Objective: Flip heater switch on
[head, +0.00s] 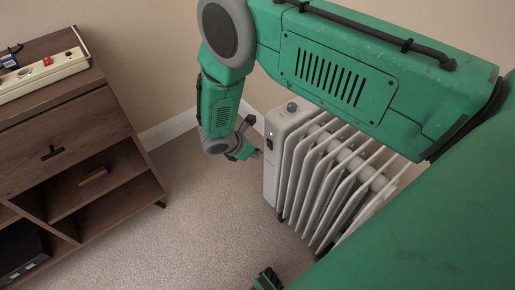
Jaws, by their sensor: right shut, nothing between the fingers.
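The white oil-radiator heater (283,130) stands on the carpet at the centre right, upright. Its narrow front panel has a small dark switch (269,143) below a tiny reddish spot, and a grey knob sits on top. My right gripper (256,154) is shut and empty. Its tip is just left of the panel, close to the switch; I cannot tell if it touches. Part of a green and black gripper, which looks like my left (268,279), shows at the bottom edge; its fingers are too cut off to judge.
A dark wooden cabinet (62,118) with a drawer and open shelves stands at the left. A power strip (44,74) with a red switch lies on it. A black box (20,252) is in the lower shelf. The carpet between cabinet and heater is clear.

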